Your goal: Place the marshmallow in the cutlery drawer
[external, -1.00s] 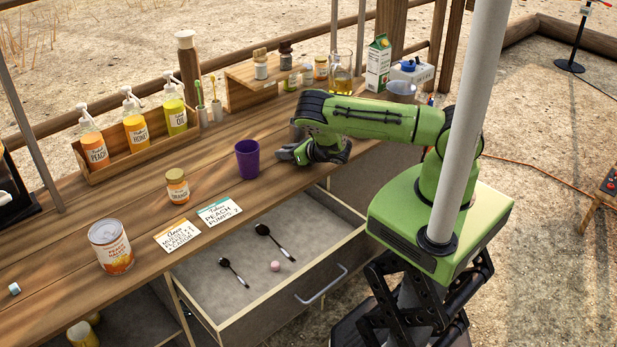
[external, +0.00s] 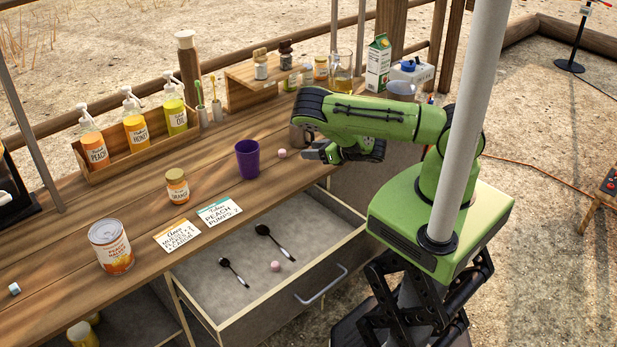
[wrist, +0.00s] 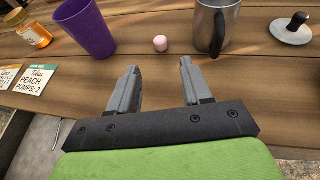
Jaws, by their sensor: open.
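A small pink marshmallow (external: 282,154) sits on the wooden counter, to the right of the purple cup. It also shows in the wrist view (wrist: 160,43), just beyond and between my fingertips. My gripper (external: 308,154) is open and empty, close to the right of this marshmallow and apart from it. In the wrist view its two fingers (wrist: 159,66) are spread. The cutlery drawer (external: 321,303) is pulled open below the counter. Two dark spoons (external: 234,272) (external: 275,243) and another pink marshmallow-like piece (external: 275,266) lie in it.
The purple cup (wrist: 86,27) stands left of the marshmallow and a metal mug (wrist: 213,25) right of it. A grey-white lid with a dark knob (wrist: 292,28) lies farther right. An orange jar (external: 177,186), two cards (external: 219,211) and a can (external: 110,246) are to the left.

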